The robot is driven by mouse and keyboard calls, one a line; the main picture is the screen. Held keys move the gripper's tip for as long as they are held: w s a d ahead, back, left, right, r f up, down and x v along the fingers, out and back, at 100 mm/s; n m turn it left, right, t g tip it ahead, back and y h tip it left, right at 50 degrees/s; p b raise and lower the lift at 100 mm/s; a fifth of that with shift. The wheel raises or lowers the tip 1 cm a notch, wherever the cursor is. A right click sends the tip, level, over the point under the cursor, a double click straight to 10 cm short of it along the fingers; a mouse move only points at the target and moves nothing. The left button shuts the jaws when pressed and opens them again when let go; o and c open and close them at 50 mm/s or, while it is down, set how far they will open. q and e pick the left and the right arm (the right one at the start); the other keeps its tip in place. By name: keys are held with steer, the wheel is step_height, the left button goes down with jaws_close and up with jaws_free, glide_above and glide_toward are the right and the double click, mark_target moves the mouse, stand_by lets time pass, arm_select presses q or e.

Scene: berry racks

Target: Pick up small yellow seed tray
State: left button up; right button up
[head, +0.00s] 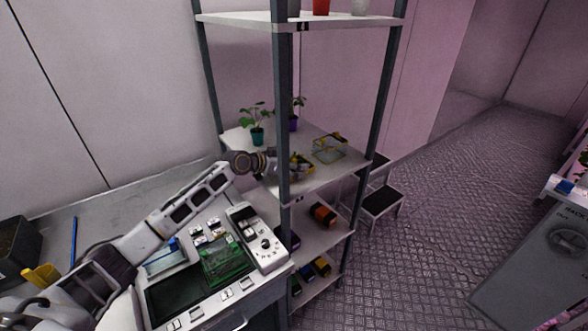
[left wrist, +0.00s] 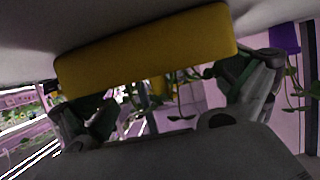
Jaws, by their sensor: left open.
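The small yellow seed tray (head: 303,167) sits on the middle shelf of the rack, just right of the front post. In the left wrist view the yellow tray (left wrist: 145,48) spans the upper middle, between and beyond the fingertips. My left gripper (head: 268,165) reaches over the shelf from the left, partly hidden by the post. Its two fingers show apart in the left wrist view (left wrist: 168,95). I cannot tell whether they touch the tray. My right gripper is not in view.
The rack's dark front post (head: 284,120) stands close to my left gripper. Potted plants in a teal pot (head: 257,137) and a purple pot (head: 293,124) stand behind. A yellow-edged clear container (head: 328,150) is to the right. A control panel (head: 262,246) lies below my arm.

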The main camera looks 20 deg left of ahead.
mark_target(294, 159)
arm_select(q)
steer(key=shift+c, duration=0.4)
steer(key=c, duration=0.8)
steer(key=shift+r, duration=0.1)
steer(key=shift+r+b, duration=0.7)
steer(key=shift+r, duration=4.25)
